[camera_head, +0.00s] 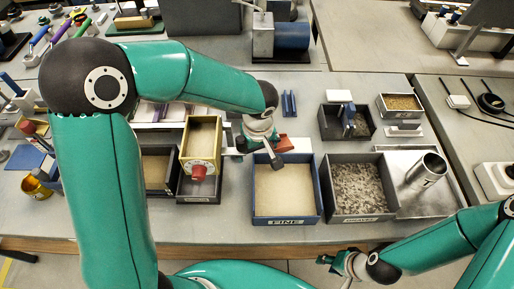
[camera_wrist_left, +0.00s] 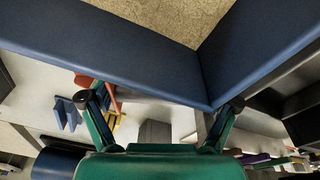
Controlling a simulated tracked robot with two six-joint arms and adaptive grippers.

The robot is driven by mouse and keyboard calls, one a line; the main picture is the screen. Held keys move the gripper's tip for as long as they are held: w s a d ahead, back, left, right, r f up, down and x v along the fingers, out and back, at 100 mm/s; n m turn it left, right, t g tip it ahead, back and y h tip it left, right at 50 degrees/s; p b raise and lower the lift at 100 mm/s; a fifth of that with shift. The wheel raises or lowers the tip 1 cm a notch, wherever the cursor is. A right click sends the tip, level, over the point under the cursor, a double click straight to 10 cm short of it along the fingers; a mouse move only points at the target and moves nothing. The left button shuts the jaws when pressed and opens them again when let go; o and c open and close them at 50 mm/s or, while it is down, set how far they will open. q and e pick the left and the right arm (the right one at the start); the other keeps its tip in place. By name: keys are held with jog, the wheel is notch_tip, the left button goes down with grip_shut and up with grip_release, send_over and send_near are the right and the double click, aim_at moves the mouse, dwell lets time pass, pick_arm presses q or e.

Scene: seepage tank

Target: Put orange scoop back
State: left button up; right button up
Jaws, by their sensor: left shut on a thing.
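The orange scoop (camera_head: 284,143) shows as a small orange-red piece behind the blue-walled FINE bin (camera_head: 255,200). In the left wrist view, orange parts of the scoop (camera_wrist_left: 112,93) show at the left finger of my left gripper (camera_wrist_left: 160,103). The gripper is shut on the scoop, but the grip itself is largely hidden. The blue bin wall (camera_wrist_left: 120,55) lies close beyond the fingers. My right gripper (camera_head: 335,269) is empty at the bottom, in front of the table, and its fingers look apart.
A yellow box with a red knob (camera_head: 203,160) stands left of the gripper, by dark trays. A gravel bin (camera_head: 330,190) and a metal cylinder on a tray (camera_head: 427,168) are to the right. A small blue holder (camera_head: 289,104) stands behind the scoop.

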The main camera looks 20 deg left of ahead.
pick_arm(q)
jog(key=shift+f, duration=0.1)
jog(key=o, duration=1.5)
jog(key=shift+r, duration=0.2)
jog(key=r, duration=0.4)
jog(key=s+r, duration=0.1)
jog(key=r, duration=0.3)
jog(key=d+r, duration=0.1)
jog(key=r, duration=0.2)
jog(key=shift+s+r, duration=0.25)
jog(key=shift+r, duration=0.15)
jog(key=shift+w, duration=0.1)
